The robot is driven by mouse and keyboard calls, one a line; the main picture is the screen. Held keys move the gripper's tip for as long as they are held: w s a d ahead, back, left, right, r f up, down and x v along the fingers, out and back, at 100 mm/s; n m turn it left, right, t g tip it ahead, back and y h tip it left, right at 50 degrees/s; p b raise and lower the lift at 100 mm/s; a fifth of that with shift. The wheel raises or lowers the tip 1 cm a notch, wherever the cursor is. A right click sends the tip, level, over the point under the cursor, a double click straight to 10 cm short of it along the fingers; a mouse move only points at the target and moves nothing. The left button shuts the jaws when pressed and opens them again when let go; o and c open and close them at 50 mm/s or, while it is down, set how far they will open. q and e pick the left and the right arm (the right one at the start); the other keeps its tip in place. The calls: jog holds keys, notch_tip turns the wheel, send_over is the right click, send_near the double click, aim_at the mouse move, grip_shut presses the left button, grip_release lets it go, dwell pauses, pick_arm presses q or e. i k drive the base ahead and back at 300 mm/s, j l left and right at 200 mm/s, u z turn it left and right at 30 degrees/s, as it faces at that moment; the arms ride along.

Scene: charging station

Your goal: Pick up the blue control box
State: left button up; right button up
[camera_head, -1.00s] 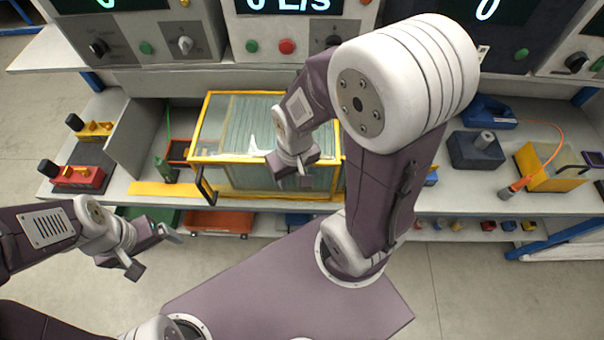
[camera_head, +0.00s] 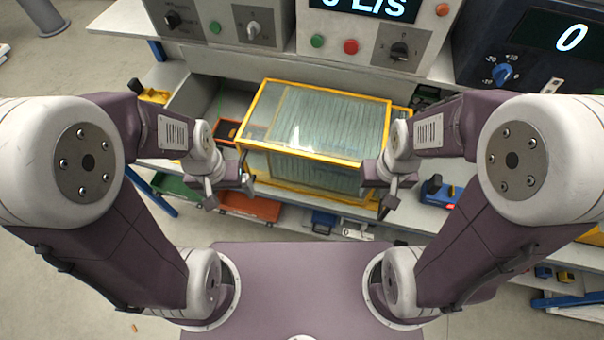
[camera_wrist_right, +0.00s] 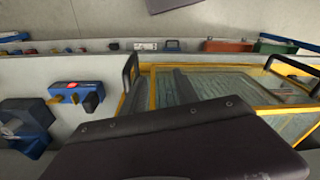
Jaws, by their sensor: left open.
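A blue control box (camera_head: 441,193) with a red spot and a dark knob lies on the bench, right of the yellow-framed glass case. It also shows at the left of the right wrist view (camera_wrist_right: 76,93). My right gripper (camera_head: 380,186) is at the front right corner of the case, left of the blue box and apart from it. Its fingers look spread and empty. My left gripper (camera_head: 230,190) is open and empty at the front left corner of the case. In the right wrist view a dark part of my arm covers the lower middle.
The yellow-framed glass case (camera_head: 330,125) with black handles fills the middle of the bench. Control panels (camera_head: 365,35) stand behind it. A lower shelf holds a green bin (camera_head: 178,187), an orange bin (camera_head: 250,205) and a blue case (camera_head: 325,222).

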aim_at(434, 193)
jog(key=z, duration=0.4)
jog(key=k+l+z, duration=0.1)
jog(key=z, duration=0.25)
jog(key=l+z, duration=0.15)
jog(key=z, duration=0.25)
jog(key=l+z, duration=0.15)
jog(key=z, duration=0.2)
jog(key=u, duration=2.25)
jog(key=z, duration=2.25)
jog(key=i+l, duration=0.7)
jog(key=k+l+z, duration=0.05)
jog(key=l, duration=0.05)
